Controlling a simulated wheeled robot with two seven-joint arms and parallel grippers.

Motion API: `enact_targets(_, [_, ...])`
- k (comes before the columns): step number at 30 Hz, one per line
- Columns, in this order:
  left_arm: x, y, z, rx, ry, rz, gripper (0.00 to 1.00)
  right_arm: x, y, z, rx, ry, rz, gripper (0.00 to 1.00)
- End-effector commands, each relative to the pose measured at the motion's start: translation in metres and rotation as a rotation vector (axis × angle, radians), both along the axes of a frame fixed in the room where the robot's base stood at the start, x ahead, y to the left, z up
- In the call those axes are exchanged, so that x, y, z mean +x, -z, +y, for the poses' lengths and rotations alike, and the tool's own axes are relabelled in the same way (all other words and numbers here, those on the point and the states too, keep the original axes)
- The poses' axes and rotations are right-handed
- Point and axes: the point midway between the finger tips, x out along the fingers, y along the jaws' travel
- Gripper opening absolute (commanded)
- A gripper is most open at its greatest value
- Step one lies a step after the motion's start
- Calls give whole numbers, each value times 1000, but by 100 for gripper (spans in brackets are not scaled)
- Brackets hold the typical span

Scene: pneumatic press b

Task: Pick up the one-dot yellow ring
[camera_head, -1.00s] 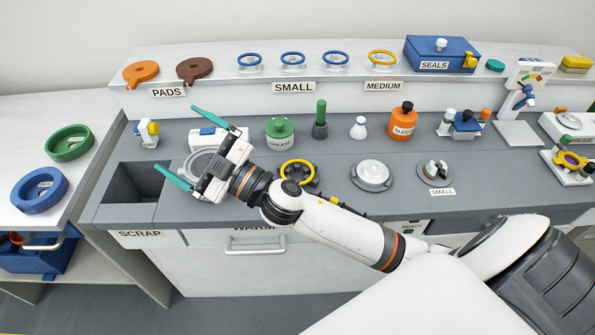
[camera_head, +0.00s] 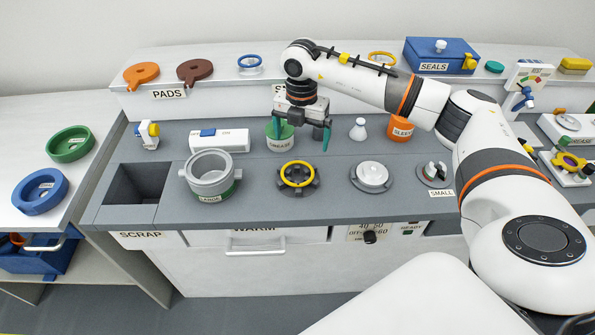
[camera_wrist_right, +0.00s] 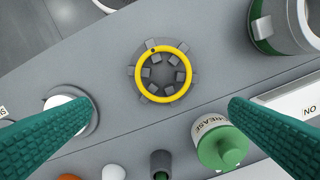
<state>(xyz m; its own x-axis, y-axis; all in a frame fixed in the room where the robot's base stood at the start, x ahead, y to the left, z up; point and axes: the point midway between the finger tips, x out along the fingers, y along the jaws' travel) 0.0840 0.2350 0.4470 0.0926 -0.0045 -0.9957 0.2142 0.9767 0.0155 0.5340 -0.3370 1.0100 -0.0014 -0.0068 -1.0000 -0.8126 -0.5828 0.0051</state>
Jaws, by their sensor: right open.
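A yellow ring (camera_head: 297,184) lies on a dark fixture with several raised blocks on the grey bench. In the right wrist view the same ring (camera_wrist_right: 187,87) shows near the top middle, with a small dark spot on its upper left rim. My right gripper (camera_head: 302,134) points down, open and empty, above the bench behind the ring. Its teal fingers stand apart below the ring in the wrist view (camera_wrist_right: 160,104), and the ring is not between them. Another yellow ring (camera_head: 382,53) on the back shelf is partly hidden by my right arm. My left gripper is not in view.
A green-lidded grease pot (camera_head: 281,142) stands close to my right gripper's left finger. A grey large cup (camera_head: 209,175) is left of the ring, and a round pale part (camera_head: 371,176) is right of it. The scrap opening (camera_head: 137,185) is farther left.

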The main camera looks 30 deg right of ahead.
Motion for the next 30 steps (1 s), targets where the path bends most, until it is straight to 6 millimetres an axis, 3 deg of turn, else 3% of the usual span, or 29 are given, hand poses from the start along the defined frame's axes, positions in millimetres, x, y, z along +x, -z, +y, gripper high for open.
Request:
enact_targets(6, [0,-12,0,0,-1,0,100,0,34,2,4,-3,2,100])
enact_targets(14, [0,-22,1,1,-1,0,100,-3,54,7,6,-5,2,100])
enact_targets(21, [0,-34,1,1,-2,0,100,-5,88,14,6,-5,1,100])
enact_targets(30, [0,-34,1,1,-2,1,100,-5,97,14,6,-6,-2,100])
